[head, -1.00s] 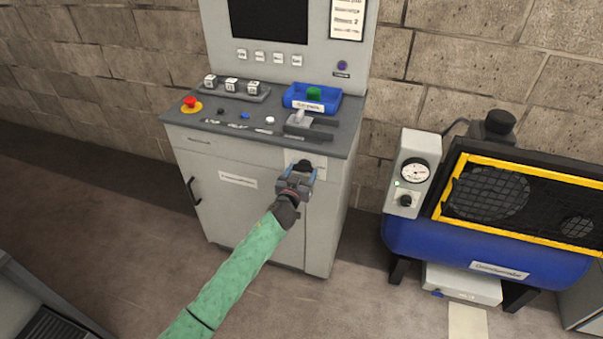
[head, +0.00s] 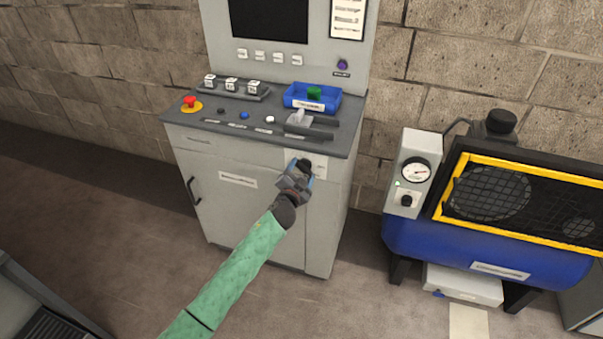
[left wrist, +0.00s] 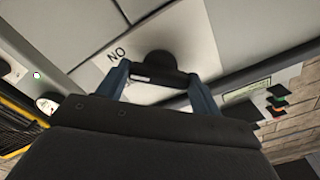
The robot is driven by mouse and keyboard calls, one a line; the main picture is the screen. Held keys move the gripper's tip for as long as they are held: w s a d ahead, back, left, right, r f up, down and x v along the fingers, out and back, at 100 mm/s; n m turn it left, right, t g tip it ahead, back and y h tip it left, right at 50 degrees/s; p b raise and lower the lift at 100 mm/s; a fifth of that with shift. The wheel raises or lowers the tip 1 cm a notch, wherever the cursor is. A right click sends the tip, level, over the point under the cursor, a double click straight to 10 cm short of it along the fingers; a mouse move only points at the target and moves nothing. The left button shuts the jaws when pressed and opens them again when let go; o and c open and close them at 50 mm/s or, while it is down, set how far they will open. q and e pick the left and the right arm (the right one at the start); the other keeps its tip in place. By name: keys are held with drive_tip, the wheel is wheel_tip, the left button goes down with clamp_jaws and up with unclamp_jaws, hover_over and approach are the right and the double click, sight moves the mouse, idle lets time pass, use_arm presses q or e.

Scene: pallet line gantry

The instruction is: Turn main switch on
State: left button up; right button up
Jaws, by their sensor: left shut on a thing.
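The main switch is a black rotary knob (head: 304,165) on a white plate (head: 320,168) at the upper right of the grey cabinet's front. My left gripper (head: 298,178) is at the knob, shut on it, and hides part of it. In the left wrist view the knob (left wrist: 160,68) shows between the two blue fingers (left wrist: 160,88), and the plate (left wrist: 190,35) appears tilted, with lettering beside the knob. The knob's exact setting is hard to read. My right gripper is not in view.
The console top holds a red emergency button (head: 191,101), several small buttons, a lever (head: 300,119) and a blue tray (head: 327,104). A cabinet door handle (head: 192,190) sticks out at left. A blue compressor (head: 480,252) stands at right. Floor between them is clear.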

use_arm(q)
drive_tip(key=shift+m, duration=1.9)
drive_tip(key=m, duration=0.2)
drive_tip(key=shift+m, duration=0.3)
drive_tip(key=shift+d+m, duration=0.1)
drive_tip(key=shift+m, duration=0.9)
drive_tip(key=shift+m+p, duration=0.3)
drive_tip(key=shift+m, duration=0.2)
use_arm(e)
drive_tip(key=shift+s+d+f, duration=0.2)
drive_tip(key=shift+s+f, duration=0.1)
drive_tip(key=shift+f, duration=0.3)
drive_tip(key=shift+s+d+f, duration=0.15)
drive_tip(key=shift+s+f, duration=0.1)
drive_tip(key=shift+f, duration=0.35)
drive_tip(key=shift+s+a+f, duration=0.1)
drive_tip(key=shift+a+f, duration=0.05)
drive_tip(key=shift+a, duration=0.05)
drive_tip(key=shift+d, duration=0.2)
